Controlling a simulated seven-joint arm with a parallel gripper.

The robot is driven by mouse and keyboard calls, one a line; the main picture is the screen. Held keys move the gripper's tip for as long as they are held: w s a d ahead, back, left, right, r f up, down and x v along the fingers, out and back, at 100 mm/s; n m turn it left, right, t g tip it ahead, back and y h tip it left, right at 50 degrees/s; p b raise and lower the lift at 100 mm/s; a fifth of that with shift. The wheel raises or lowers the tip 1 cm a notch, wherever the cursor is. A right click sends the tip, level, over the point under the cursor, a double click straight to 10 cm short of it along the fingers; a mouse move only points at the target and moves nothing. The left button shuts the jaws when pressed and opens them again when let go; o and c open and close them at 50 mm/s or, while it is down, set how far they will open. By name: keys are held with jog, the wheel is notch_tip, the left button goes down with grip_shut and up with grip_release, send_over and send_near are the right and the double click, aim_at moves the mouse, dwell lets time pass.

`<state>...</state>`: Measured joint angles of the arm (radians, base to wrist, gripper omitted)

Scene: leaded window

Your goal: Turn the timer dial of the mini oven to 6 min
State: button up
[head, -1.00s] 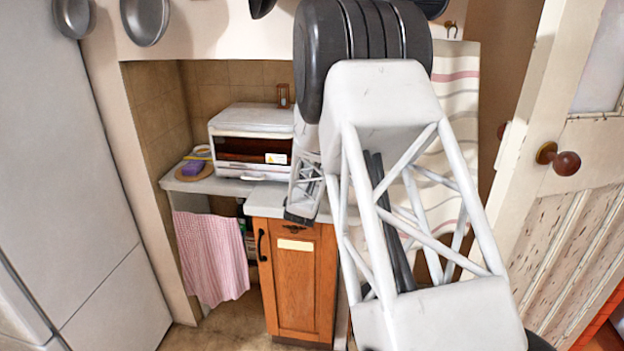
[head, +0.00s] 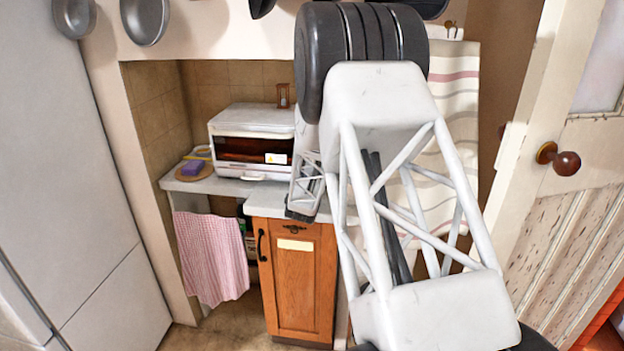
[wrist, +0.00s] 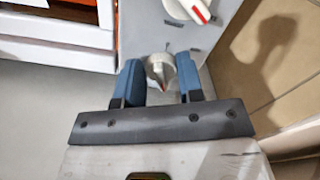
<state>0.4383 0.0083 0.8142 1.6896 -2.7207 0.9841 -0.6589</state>
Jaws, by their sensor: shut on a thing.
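The mini oven (head: 252,121) stands on the counter in the recess, white with a dark glass door. Its control panel (wrist: 205,45) fills the top middle of the wrist view. A white dial (wrist: 160,70) with a red pointer mark sits between the blue finger pads of my gripper (wrist: 160,82), which is shut on it. A second white dial (wrist: 187,10) with a red mark is above it on the panel, clear of the fingers. I cannot read the scale marks or tell which minutes the dial shows. In the head view my arm hides the oven's right side and the dials.
On the counter (head: 210,185) left of the oven, a purple sponge (head: 192,168) lies on a round board. A pink checked cloth (head: 212,258) hangs below. A small hourglass (head: 283,95) stands at the back. A tiled wall (wrist: 285,80) is close on the right.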

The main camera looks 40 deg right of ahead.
jog(key=shift+m, duration=0.6)
jog(key=o, duration=0.9)
jog(key=shift+c, duration=0.2)
jog(key=shift+s, duration=0.1)
jog(key=shift+v, duration=3.85)
